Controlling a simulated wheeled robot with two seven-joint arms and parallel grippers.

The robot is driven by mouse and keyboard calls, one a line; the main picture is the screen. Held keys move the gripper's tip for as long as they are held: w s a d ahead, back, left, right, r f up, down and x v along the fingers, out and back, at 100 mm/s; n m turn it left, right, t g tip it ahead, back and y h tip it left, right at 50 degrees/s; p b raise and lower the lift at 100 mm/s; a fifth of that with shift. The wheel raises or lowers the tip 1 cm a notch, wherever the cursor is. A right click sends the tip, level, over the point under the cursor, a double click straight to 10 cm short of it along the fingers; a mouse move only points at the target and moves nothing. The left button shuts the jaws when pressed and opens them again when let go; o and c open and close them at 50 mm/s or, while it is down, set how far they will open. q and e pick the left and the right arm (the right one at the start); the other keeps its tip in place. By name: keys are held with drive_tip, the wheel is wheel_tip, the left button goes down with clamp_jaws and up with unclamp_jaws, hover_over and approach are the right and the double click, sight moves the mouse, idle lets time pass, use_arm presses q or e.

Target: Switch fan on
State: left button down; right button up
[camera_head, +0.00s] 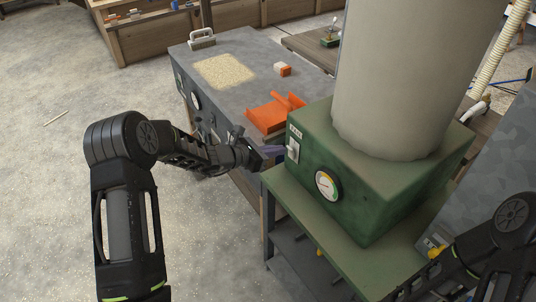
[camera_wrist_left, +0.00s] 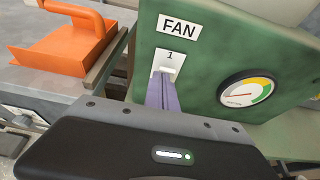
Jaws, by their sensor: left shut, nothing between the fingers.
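The fan unit is a green metal box (camera_head: 375,190) with a large pale cylinder (camera_head: 410,75) on top, standing on a green bench. Its front has a FAN label, a white switch plate (camera_head: 293,151) and a round gauge. In the left wrist view, the switch plate (camera_wrist_left: 169,62) shows a "1" at its top; its lower part is hidden behind my fingers. My left gripper (camera_head: 274,151) is shut and empty, its purple fingertips (camera_wrist_left: 162,92) at the switch, touching or very near it. The lever position cannot be told. My right gripper is not clearly visible; my right arm shows at the lower right.
A grey workbench (camera_head: 215,52) behind holds an orange dustpan (camera_head: 270,115), a small orange-and-white block (camera_head: 283,69), a pile of shavings (camera_head: 224,71) and a grey-handled tool (camera_head: 201,39). The floor on the left is mostly clear.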

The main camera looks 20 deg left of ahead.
use_arm(q)
drive_tip(key=shift+w+d, duration=0.15)
drive_tip(key=shift+w+d+r+b, duration=0.45)
drive_tip(key=shift+r+b, duration=0.1)
drive_tip(key=shift+b, duration=0.35)
drive_tip(key=shift+r, duration=0.1)
drive_tip(key=shift+r+p, duration=0.4)
drive_tip(key=shift+r, duration=0.3)
drive_tip(key=shift+a, duration=0.1)
